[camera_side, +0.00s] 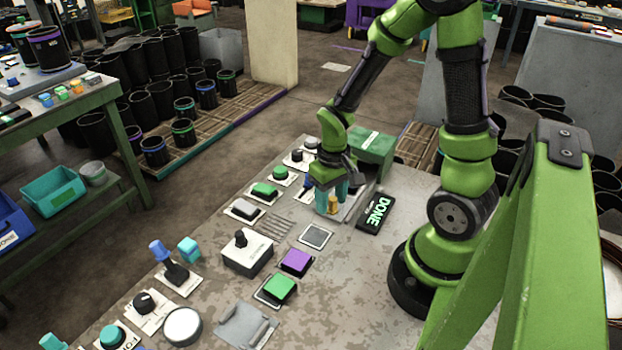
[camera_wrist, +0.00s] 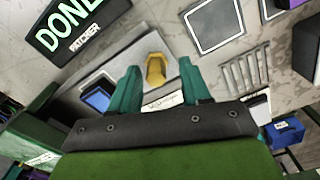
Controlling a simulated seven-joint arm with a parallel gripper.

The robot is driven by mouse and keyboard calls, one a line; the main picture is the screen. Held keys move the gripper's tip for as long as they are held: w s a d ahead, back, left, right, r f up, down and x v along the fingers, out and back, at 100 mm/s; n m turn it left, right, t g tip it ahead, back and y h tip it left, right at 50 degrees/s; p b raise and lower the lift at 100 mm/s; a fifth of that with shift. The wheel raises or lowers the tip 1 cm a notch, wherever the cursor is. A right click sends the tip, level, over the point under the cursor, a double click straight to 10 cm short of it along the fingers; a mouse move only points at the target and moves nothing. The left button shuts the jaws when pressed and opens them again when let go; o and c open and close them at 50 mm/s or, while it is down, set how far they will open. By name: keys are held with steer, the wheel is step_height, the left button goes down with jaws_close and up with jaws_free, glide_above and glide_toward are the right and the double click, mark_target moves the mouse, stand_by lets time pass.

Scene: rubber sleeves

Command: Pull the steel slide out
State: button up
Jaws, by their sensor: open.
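A yellow knob (camera_side: 333,205) stands on a flat grey plate (camera_side: 352,203), apparently the steel slide, in front of a green box (camera_side: 375,148). In the wrist view, the yellow knob (camera_wrist: 155,69) is on the bare grey plate (camera_wrist: 108,72). My gripper (camera_side: 333,208) is open, with its teal fingers pointing down at the knob. In the wrist view, the fingers of my gripper (camera_wrist: 158,68) lie to either side of the knob, with gaps. I cannot tell how far down they reach around it. The slide's far end is hidden by my gripper.
A black DONE sign (camera_side: 375,213) lies just right of the slide. A square grey pad (camera_side: 316,236), a purple button (camera_side: 297,262) and a green button (camera_side: 279,288) lie nearer the camera. Switches and buttons line the bench's left side.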

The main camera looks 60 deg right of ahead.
step_height(320, 180, up, 16)
steer(key=shift+f, duration=0.15)
stand_by(0.3)
steer(key=s+a+r+t+y, duration=0.2)
steer(key=a+r+t, duration=0.4)
steer(key=a, duration=0.4)
steer(key=shift+a+t, duration=0.2)
steer(key=shift+t, duration=0.4)
